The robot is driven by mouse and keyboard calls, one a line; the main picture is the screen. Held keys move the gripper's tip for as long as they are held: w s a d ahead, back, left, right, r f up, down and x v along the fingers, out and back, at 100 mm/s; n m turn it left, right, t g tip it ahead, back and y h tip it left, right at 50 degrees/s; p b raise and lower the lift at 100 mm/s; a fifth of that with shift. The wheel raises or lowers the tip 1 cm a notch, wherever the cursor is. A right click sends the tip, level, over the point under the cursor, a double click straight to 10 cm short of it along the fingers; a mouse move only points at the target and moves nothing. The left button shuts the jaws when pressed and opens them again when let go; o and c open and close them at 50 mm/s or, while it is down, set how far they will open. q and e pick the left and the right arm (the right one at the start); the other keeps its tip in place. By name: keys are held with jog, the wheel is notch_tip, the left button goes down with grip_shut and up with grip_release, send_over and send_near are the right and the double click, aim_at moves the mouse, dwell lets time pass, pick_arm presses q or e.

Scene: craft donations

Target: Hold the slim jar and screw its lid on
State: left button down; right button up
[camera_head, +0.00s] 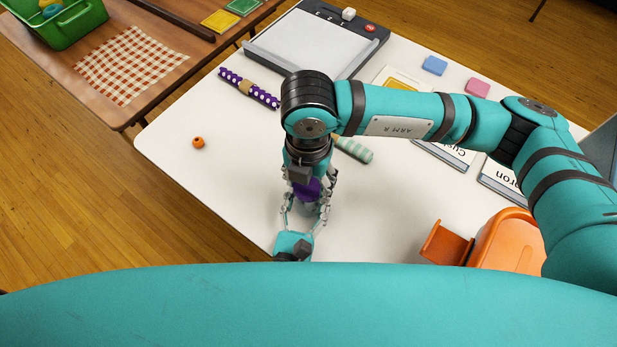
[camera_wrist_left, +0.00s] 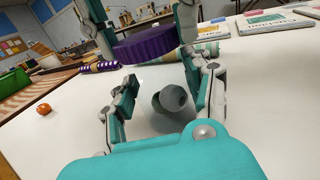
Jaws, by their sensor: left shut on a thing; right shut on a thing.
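The purple ribbed lid (camera_wrist_left: 147,45) is between the fingers of my right gripper (camera_wrist_left: 140,30), which is shut on it from above; it also shows in the head view (camera_head: 307,189). The slim jar (camera_wrist_left: 172,110) is grey, with its round open mouth facing the left wrist camera. It stands between the fingers of my left gripper (camera_wrist_left: 168,95), which is shut on it. The lid appears above the jar, apart from it in the left wrist view. In the head view my left gripper (camera_head: 305,222) is partly covered by my own body and the jar is mostly hidden.
An orange bead (camera_head: 198,142), a purple dotted roll (camera_head: 249,89) and a striped green roll (camera_head: 354,149) lie on the white table (camera_head: 200,185). A paper trimmer (camera_head: 315,42) stands at the back. An orange container (camera_head: 507,243) is at the right.

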jog(key=m, duration=0.5)
jog(key=shift+m, duration=0.3)
jog(key=m, duration=0.5)
jog(key=shift+m, duration=0.4)
jog(key=o, duration=0.8)
jog(key=shift+r, duration=2.3)
jog(key=shift+c, duration=0.2)
